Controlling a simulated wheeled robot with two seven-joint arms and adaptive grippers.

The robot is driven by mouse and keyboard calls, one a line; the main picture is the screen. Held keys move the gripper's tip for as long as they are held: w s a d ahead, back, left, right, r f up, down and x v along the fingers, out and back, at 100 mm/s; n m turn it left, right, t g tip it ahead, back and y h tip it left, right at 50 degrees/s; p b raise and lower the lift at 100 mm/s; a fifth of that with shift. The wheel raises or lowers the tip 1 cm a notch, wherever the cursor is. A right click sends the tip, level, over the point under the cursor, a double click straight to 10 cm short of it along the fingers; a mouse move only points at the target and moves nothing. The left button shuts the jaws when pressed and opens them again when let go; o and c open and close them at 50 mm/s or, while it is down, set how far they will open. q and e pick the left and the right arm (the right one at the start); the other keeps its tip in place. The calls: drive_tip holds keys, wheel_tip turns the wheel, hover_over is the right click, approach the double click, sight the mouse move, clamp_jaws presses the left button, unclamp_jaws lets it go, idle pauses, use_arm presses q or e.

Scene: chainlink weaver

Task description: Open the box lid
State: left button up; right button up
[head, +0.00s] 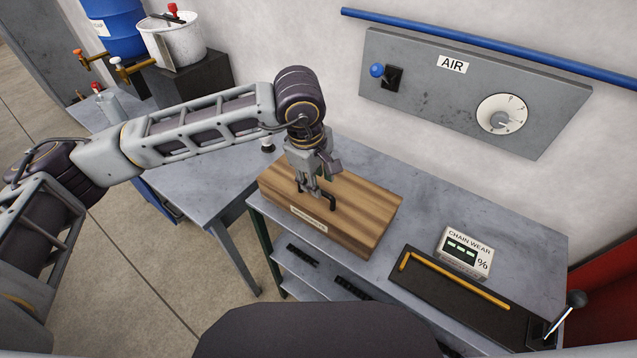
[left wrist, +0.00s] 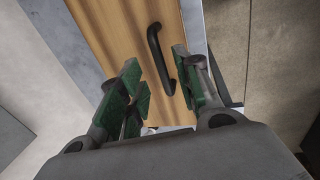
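A wooden box (head: 352,218) with a striped grain lid and a small label on its front edge sits on the grey bench. A black handle (head: 322,199) stands on the lid. My left gripper (head: 313,190) is just above the lid at the handle. In the left wrist view, the handle (left wrist: 157,52) runs between the two green-padded fingers of my left gripper (left wrist: 160,88), which are apart, and the wooden lid (left wrist: 122,28) lies behind it. The lid looks shut. I cannot tell whether a finger touches the handle. My right gripper does not show.
A chain wear gauge (head: 464,252) and a black tray (head: 420,276) with a yellow bar are right of the box on the bench (head: 480,212). A grey air panel (head: 430,95) is on the wall behind. A second table (head: 200,180) stands left.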

use_arm(q)
drive_tip(key=shift+w+d+f+p, duration=0.1)
drive_tip(key=shift+w+f+p, duration=0.1)
drive_tip(key=shift+f, duration=0.75)
drive_tip(key=shift+w+d+f+p, duration=0.1)
drive_tip(key=shift+f+p, duration=0.05)
drive_tip(key=shift+f, duration=0.75)
drive_tip(key=shift+c, duration=0.3)
clamp_jaws()
